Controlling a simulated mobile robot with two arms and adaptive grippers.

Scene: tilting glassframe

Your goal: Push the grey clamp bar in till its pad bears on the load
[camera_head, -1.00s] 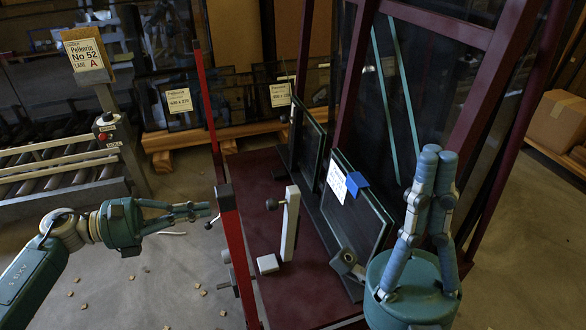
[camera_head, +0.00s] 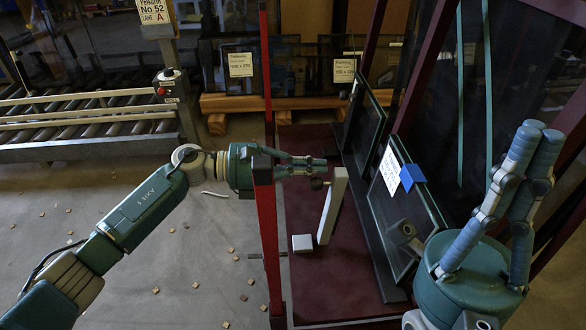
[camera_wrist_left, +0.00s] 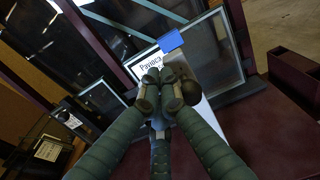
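The grey clamp bar (camera_head: 332,207) stands on the dark red bed, leaning right in the head view, with a dark knob (camera_head: 318,184) near its top. The bar also shows in the left wrist view (camera_wrist_left: 205,120). The load is glass panes (camera_head: 398,200) with a white label and blue corner block, right of the bar with a gap between. My left gripper (camera_head: 322,166) reaches past the red post, fingers together, tips beside the bar's top and the knob; contact is unclear. My right gripper (camera_head: 543,133) points up, fingers together and empty. The bar's pad cannot be made out.
A red post (camera_head: 267,220) stands close to my left arm. A small grey block (camera_head: 302,243) sits beside the bar's foot. Another glass pane (camera_head: 366,125) stands behind. A roller conveyor (camera_head: 80,120) is at the left. Small chips litter the floor.

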